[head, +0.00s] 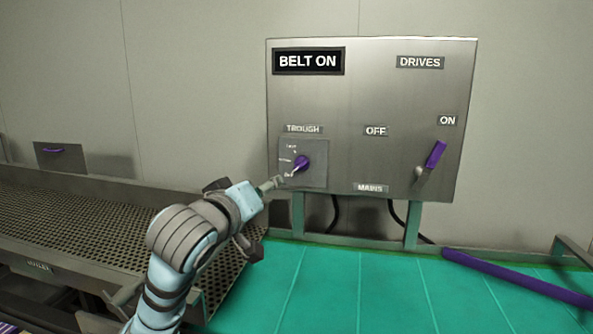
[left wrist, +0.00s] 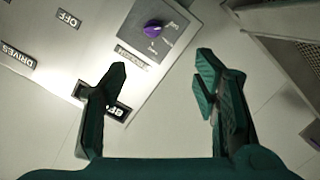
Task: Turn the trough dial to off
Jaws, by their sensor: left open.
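The trough dial (head: 301,163) is a purple knob on a small square plate under the TROUGH label, at the lower left of a grey metal control box. Its printed position marks are too small to read surely. In the left wrist view the dial (left wrist: 153,27) sits beyond the fingertips, near the top middle, and nothing touches it there. My left gripper (head: 272,186) is just left of and below the dial in the head view. In the left wrist view its fingers (left wrist: 160,75) are spread apart with nothing between them. My right gripper does not show.
The control box (head: 350,95) also carries a BELT ON sign (head: 308,61) and a purple-handled lever (head: 436,154) near ON at the right. A perforated metal trough (head: 90,211) lies left, a green belt (head: 380,285) below, and a purple bar (head: 515,277) at right.

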